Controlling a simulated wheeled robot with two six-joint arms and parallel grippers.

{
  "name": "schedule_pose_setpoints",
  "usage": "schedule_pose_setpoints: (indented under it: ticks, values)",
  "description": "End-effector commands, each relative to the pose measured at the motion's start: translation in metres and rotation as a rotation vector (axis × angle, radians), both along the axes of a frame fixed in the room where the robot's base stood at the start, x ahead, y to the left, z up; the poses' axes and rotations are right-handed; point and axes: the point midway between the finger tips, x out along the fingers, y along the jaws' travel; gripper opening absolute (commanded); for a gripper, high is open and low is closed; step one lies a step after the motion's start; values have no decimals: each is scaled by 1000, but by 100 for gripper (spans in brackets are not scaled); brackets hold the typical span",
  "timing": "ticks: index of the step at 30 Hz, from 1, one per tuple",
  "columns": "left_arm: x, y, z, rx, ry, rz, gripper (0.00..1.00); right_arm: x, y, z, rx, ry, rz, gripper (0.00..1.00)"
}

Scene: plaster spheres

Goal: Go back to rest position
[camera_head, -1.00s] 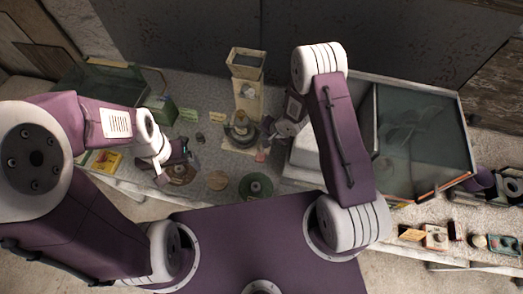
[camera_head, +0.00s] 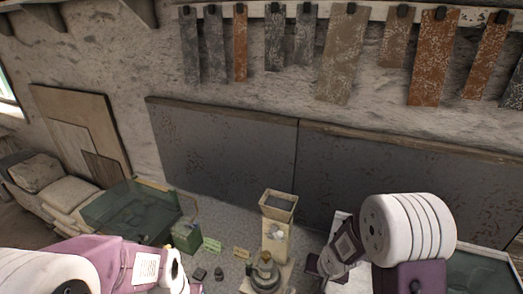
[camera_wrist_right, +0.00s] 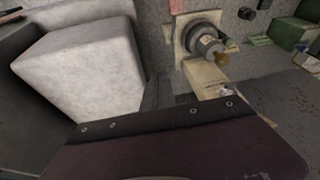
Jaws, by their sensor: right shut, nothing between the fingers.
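My right gripper (camera_head: 317,265) is at the lower right of the head view, small and dark, beside the machine with a square hopper (camera_head: 277,232). It is shut and empty. My right arm folds back above the bench, its large white joint in front. Only the upper part of my left arm shows at the lower left; its gripper is below the picture's edge.
A green glass-like case (camera_head: 135,212) and a green box (camera_head: 187,237) stand left on the bench. A dark tank (camera_head: 482,275) is at the lower right. Grey panels (camera_head: 225,155) lean on the wall behind. Several sample strips (camera_head: 343,55) hang above.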

Motion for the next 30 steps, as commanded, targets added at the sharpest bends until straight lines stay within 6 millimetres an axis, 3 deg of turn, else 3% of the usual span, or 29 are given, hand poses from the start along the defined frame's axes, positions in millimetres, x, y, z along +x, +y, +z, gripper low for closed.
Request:
schedule_pose_setpoints:
  ticks: [3,10,12,17,24,27,30]
  values:
    - [0,0,0,0,0,0,89,-36,-11,35,-67,39,93,0]
    - [0,0,0,0,0,0,89,-109,-10,74,-103,123,289,0]
    - [0,0,-38,0,-2,0,89,-113,-9,33,-99,144,295,0]
    - [0,0,-90,0,1,0,89,-119,-7,-21,-91,170,291,0]
    - [0,0,-187,0,0,0,89,-130,-4,-121,-75,220,286,0]
    - [-1,0,-215,0,0,0,89,-134,-2,-150,-70,238,284,0]
    - [-1,0,-225,0,0,0,89,-137,-2,-161,-66,250,283,0]
